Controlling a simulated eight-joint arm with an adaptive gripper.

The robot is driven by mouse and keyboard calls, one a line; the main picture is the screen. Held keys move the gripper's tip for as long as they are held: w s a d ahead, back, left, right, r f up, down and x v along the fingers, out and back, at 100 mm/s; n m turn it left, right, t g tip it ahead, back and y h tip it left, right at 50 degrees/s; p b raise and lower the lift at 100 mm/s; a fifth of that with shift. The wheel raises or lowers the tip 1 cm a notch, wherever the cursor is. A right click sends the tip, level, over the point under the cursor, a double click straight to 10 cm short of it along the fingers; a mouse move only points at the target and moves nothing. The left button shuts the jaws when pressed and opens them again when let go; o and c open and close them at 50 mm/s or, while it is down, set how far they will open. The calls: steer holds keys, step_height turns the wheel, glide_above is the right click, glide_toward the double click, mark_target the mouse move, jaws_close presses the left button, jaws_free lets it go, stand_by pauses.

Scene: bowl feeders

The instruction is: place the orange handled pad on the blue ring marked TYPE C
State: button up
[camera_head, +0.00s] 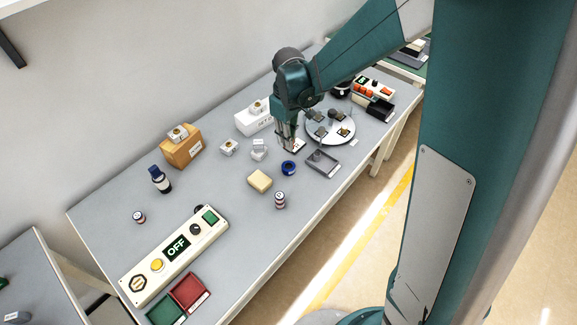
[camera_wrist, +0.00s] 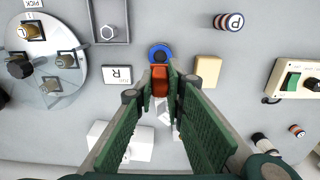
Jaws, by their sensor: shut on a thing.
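My gripper (camera_head: 288,148) is low over the middle of the table. In the wrist view its two green fingers (camera_wrist: 160,88) are shut on the orange handled pad (camera_wrist: 159,78), which sits between the fingertips. I cannot make out the pad in the head view. A blue ring (camera_head: 288,168) with a dark centre lies on the table, just in front of my gripper. In the wrist view the blue ring (camera_wrist: 160,47) shows just beyond the pad, partly covered by it. No TYPE C marking is legible on it. I cannot tell the pad's height above the table.
A white card (camera_wrist: 123,75) marked R lies beside the fingers. A round grey disc (camera_head: 343,121) with several fixtures stands to the right, with a grey tray (camera_head: 323,163) before it. A tan block (camera_head: 260,181) and a small striped can (camera_head: 280,200) are nearby.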

steer(key=shift+f, duration=0.15)
steer(key=shift+f, duration=2.8)
steer(key=shift+f, duration=0.1)
steer(key=shift+f+b, duration=0.45)
steer(key=shift+f, duration=1.5)
steer(key=shift+f, duration=0.25)
steer(key=o, duration=0.9)
steer(key=shift+r, duration=0.1)
steer(key=shift+r, duration=0.1)
steer(key=shift+r+p, duration=0.5)
steer(key=shift+r, duration=5.55)
